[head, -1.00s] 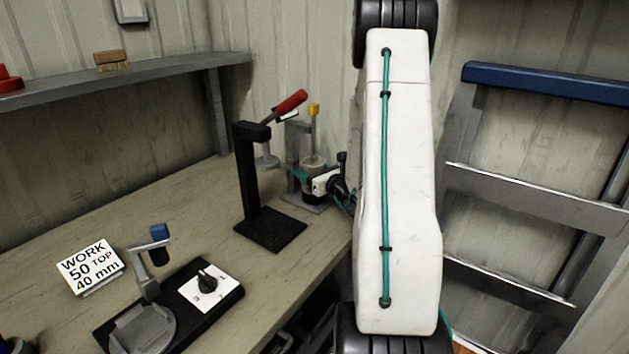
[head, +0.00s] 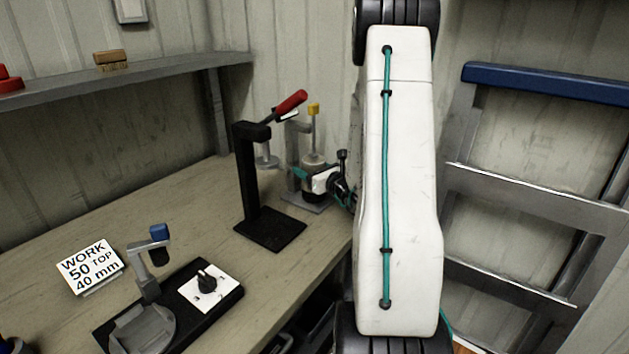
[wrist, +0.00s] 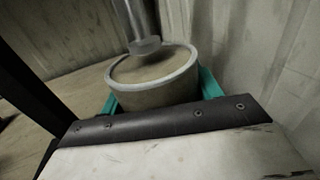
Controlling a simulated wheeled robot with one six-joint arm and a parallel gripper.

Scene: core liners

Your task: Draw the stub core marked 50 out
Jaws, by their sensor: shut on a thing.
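My gripper (head: 310,178) is at the far end of the bench, at a grey stand (head: 293,150) with a yellow-topped plunger (head: 313,118). In the wrist view, my gripper's teal fingers (wrist: 158,97) are shut on a short round cylinder (wrist: 155,92) with a pale rim around a brown-grey top. The cylinder stands upright, and its top also shows in the head view (head: 313,161). A metal plunger foot (wrist: 145,46) is over its top; I cannot tell whether they touch. No number shows on the cylinder. Its lower part is mostly hidden.
A black stand with a red-handled lever (head: 255,190) rises just left of my gripper. A sign (head: 91,267) reads "WORK 50 TOP 40 mm". A blue-knobbed clamp fixture (head: 150,270) and a white dial plate (head: 209,287) sit nearer. Bare bench lies between.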

